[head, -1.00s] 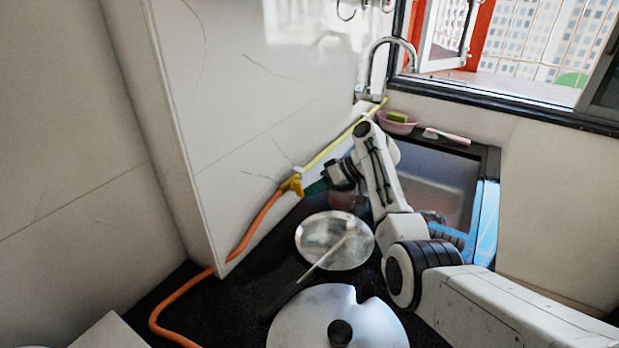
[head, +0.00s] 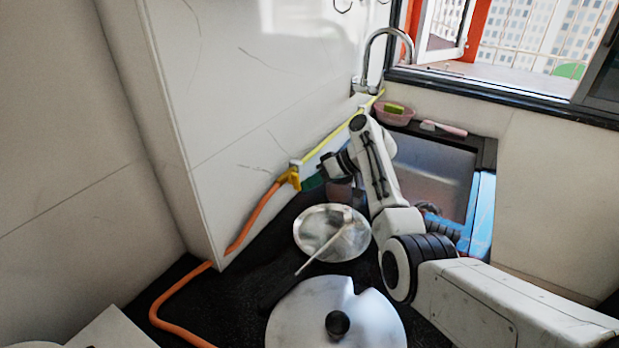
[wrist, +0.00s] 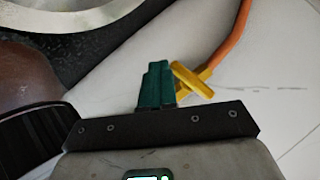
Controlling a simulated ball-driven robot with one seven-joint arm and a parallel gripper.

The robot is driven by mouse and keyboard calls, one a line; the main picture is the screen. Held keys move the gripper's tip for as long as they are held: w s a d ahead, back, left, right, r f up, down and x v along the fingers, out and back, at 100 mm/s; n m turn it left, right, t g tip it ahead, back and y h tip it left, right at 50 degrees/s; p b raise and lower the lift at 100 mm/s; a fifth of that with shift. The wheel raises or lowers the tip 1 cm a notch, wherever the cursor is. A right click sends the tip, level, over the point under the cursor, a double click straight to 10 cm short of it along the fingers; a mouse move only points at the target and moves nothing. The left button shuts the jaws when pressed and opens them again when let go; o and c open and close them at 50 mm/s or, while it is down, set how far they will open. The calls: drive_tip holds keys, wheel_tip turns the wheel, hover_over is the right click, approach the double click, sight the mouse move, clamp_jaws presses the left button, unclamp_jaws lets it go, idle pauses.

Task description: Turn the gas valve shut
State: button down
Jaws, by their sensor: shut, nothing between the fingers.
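The gas valve (head: 293,178) is a yellow fitting on the white wall, between an orange hose (head: 259,216) and a yellow pipe (head: 335,143). Its yellow handle (wrist: 194,79) shows slanted in the wrist view, with the hose (wrist: 233,38) behind it. My gripper (head: 312,182) has green fingers and is at the valve's right in the head view. In the wrist view the shut, empty fingers (wrist: 158,66) are close beside the handle's left side. I cannot tell whether they touch it.
A round metal pan (head: 325,250) and a large lid with a black knob (head: 338,323) are on the dark counter below my arm. A sink (head: 435,175) lies to the right, with a pink basin (head: 394,117) and a pink brush (head: 444,129) behind it.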

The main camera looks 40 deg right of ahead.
drive_tip(key=shift+a+r+p, duration=0.35)
drive_tip(key=shift+p, duration=0.25)
drive_tip(key=v, duration=1)
drive_tip(key=shift+s+d+b, duration=0.35)
drive_tip(key=shift+s+b, duration=0.05)
drive_tip(key=shift+a, duration=0.1)
drive_tip(key=shift+s, duration=0.1)
